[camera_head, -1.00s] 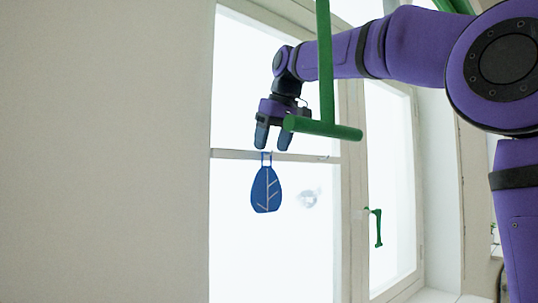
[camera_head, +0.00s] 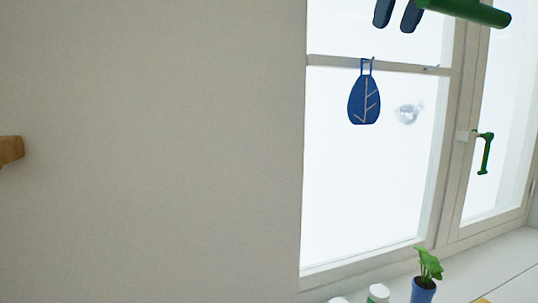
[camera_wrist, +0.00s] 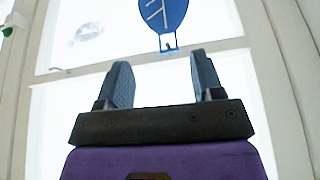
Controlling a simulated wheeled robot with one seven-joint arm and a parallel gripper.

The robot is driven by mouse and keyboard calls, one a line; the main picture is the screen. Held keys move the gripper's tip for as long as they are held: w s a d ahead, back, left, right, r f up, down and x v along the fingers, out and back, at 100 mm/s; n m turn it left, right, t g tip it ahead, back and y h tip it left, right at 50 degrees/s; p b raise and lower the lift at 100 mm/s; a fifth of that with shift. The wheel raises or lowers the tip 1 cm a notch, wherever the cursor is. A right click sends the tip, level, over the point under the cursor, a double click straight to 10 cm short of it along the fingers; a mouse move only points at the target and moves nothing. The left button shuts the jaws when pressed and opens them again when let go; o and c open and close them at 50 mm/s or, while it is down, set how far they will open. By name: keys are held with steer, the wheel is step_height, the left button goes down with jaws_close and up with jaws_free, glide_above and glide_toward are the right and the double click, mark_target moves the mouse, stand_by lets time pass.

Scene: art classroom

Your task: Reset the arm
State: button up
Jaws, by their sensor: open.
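My gripper (camera_wrist: 165,82) is open and empty in the wrist view, its two dark fingers apart against the bright window. In the head view only its fingertips (camera_head: 397,14) show at the top edge; the rest of the arm is out of frame. A blue leaf-shaped ornament (camera_head: 364,98) with pale veins hangs by its loop from a small hook on the window's crossbar, below the fingertips in the head view. It also shows in the wrist view (camera_wrist: 163,14), just beyond the fingers, and appears apart from them.
A green bar (camera_head: 470,10) crosses the top right, beside the fingertips. A green window handle (camera_head: 485,153) sits on the right frame. A potted plant (camera_head: 424,288) and a green-and-white container (camera_head: 378,293) stand below the window. The left wall is bare except a wooden piece (camera_head: 10,150).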

steer(key=s+d+f+m, duration=0.1)
steer(key=s+f, duration=0.7)
steer(key=f, duration=0.3)
steer(key=s+d+f+m+h, duration=0.1)
steer(key=s+d+f, duration=0.1)
steer(key=s+f, duration=0.6)
steer(key=s+d+f+m, duration=0.1)
steer(key=s+f, duration=0.7)
steer(key=f, duration=0.7)
steer(key=shift+s+d+t, duration=0.2)
steer(key=shift+d+t, duration=0.2)
